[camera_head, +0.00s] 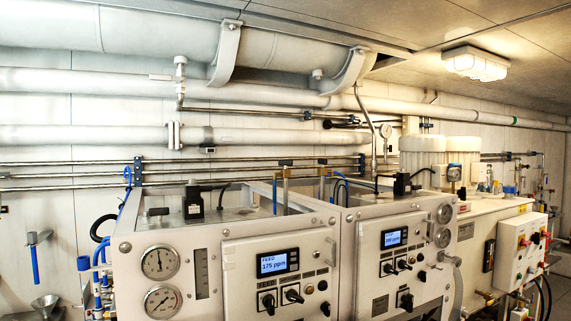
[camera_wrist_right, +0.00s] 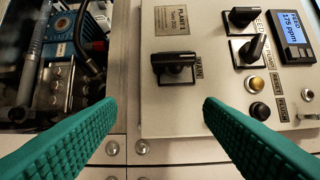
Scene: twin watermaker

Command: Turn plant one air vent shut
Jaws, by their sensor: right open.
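The plant with the "FEED 175 ppm" display (camera_head: 272,262) stands at centre left in the head view. In the right wrist view its panel (camera_wrist_right: 190,115) fills the right side, with the same display (camera_wrist_right: 291,30) at top right. A black handle (camera_wrist_right: 174,67) on a square plate sits under a small "PLANT" label, beyond my fingertips. I cannot tell which fitting is the air vent. My right gripper (camera_wrist_right: 158,106) is open and empty, its green fingers wide apart in front of the panel's lower edge. My left gripper is out of view.
Other knobs (camera_wrist_right: 252,48) and buttons (camera_wrist_right: 260,110) lie right of the handle. A recess with a blue part (camera_wrist_right: 58,25), hoses and metal fittings opens at left in the wrist view. A second plant (camera_head: 395,245) stands beside the first. Pipes (camera_head: 120,80) cross the wall above.

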